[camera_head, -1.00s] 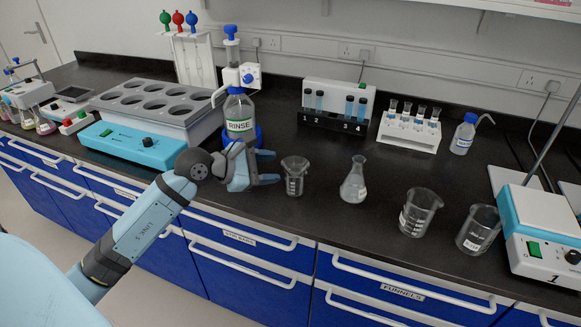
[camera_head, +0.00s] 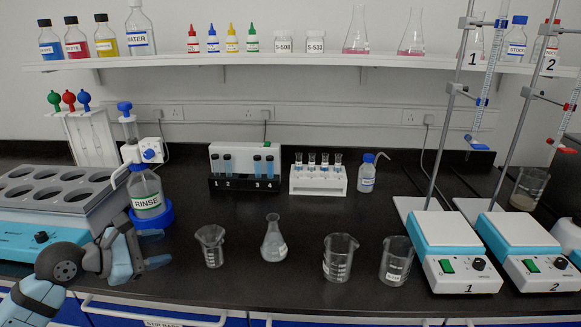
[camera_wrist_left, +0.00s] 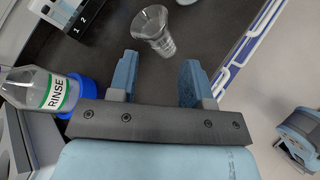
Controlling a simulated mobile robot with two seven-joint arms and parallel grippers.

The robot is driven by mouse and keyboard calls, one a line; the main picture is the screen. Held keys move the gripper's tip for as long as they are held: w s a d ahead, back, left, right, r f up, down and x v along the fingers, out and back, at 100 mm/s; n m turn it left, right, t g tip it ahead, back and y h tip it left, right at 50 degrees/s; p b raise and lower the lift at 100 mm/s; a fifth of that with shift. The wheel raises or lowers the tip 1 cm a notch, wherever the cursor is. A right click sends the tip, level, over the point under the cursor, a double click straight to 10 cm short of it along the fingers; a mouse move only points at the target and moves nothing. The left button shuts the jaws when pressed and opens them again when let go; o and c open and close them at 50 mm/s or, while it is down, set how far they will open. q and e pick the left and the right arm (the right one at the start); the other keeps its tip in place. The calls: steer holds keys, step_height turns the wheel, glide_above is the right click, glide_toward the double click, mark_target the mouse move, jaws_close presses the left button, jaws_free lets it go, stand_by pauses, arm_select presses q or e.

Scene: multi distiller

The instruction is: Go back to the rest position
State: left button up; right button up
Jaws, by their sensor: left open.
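My left gripper (camera_head: 158,248) is open and empty over the front left of the black bench, left of a small glass beaker (camera_head: 210,246) and in front of the RINSE bottle (camera_head: 147,192). In the left wrist view the two blue fingers of the gripper (camera_wrist_left: 158,82) stand wide apart. There the beaker (camera_wrist_left: 154,30) lies beyond the fingertips, apart from them, and the RINSE bottle (camera_wrist_left: 45,92) is at the left, close to the gripper. My right gripper is not in view.
A conical flask (camera_head: 273,241) and two larger beakers (camera_head: 340,257) (camera_head: 396,260) stand along the front of the bench. Two hotplate stirrers (camera_head: 455,258) (camera_head: 525,256) with stands are at the right. A water-bath block (camera_head: 55,195) is at the left, a shelf (camera_head: 290,57) above.

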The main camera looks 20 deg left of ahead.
arm_select(q)
steer(key=s+d+f+n+t+h, duration=0.2)
steer(key=d+f+n+t+h, duration=0.15)
steer(key=d+n, duration=0.6)
steer(key=s+d+f+n+g+y, duration=0.1)
steer(key=s+d+f+n+y, duration=0.2)
steer(key=f+n, duration=0.7)
steer(key=s+d+f+n+g+y, duration=0.2)
steer(key=s+d+f+n, duration=0.25)
steer(key=n, duration=0.95)
steer(key=s+d+f+n+g+y, duration=0.1)
steer(key=s+d+f+n+y, duration=0.2)
steer(key=f+n, duration=0.7)
step_height(320, 180, up, 17)
steer(key=s+d+n+h+p, duration=0.1)
steer(key=s+n+p, duration=0.1)
steer(key=p, duration=2)
steer(key=shift+g, duration=0.45)
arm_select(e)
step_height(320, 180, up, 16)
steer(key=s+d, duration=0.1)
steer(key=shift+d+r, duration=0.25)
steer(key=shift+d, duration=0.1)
